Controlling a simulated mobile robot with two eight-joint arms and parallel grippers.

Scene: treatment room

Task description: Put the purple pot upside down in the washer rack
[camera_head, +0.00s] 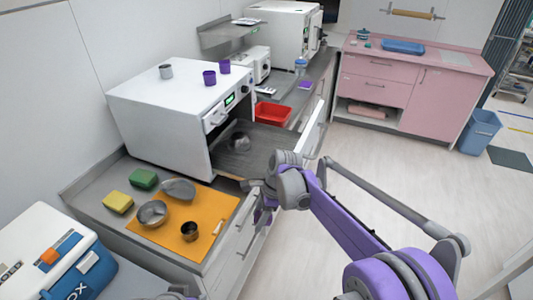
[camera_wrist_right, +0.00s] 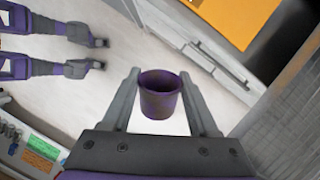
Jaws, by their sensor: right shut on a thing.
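My right gripper (camera_wrist_right: 160,85) is shut on a purple pot (camera_wrist_right: 160,97), which sits between its two fingers with its round open rim visible in the right wrist view. In the head view my right gripper (camera_head: 257,187) is over the counter's front edge, before the open washer, and mostly hides the pot. The white washer (camera_head: 165,110) stands on the counter with its front open. A dark rack (camera_head: 262,139) shows at its opening, with a metallic item (camera_head: 239,142) in it. My left gripper is not clearly visible.
Two more purple pots (camera_head: 209,78) and a grey cup (camera_head: 166,72) stand on the washer. An orange mat (camera_head: 205,205) holds a metal bowl (camera_head: 152,213) and a dark cup (camera_head: 190,231). Sponges (camera_head: 118,202) lie beside it. A red bin (camera_head: 272,115) stands behind the rack. The floor right is open.

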